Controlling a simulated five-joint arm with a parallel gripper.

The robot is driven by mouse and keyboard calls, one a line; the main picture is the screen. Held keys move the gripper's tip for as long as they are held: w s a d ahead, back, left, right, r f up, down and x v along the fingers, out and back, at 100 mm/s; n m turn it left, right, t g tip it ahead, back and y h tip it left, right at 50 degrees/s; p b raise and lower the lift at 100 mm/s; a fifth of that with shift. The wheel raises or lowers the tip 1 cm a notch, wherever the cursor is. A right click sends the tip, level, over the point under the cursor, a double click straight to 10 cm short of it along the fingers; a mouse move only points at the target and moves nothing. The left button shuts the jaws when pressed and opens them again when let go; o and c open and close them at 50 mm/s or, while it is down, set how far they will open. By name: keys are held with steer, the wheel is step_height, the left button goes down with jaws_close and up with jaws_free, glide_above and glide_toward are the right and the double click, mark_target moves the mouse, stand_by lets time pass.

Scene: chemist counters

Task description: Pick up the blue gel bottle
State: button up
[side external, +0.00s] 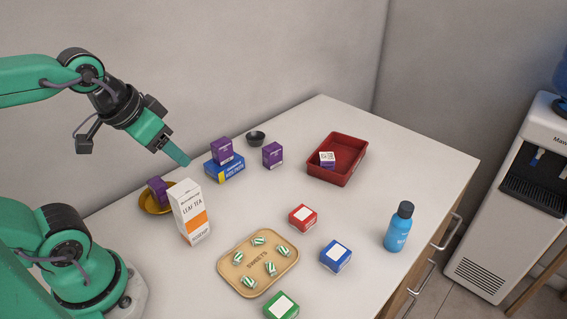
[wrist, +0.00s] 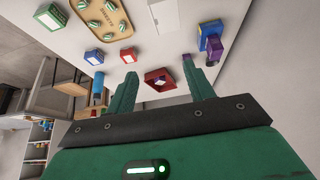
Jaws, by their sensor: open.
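The blue gel bottle (side external: 398,229) with a dark cap stands upright near the right front edge of the white counter. It also shows in the wrist view (wrist: 98,88), left of the green fingers. My gripper (side external: 179,153) is raised above the back left of the counter, far from the bottle. In the wrist view its two fingers (wrist: 163,90) are spread apart with nothing between them in their grip.
A red tray (side external: 354,174) holds a small purple-and-white box. Purple boxes, a blue box (side external: 225,171), a leaf tea carton (side external: 190,213), a sweets tray (side external: 235,284), and red, blue and green boxes stand about. The counter left of the bottle is partly clear.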

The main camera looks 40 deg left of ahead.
steer(key=shift+o, duration=0.2)
steer(key=shift+o, duration=1.3)
steer(key=shift+r, duration=0.1)
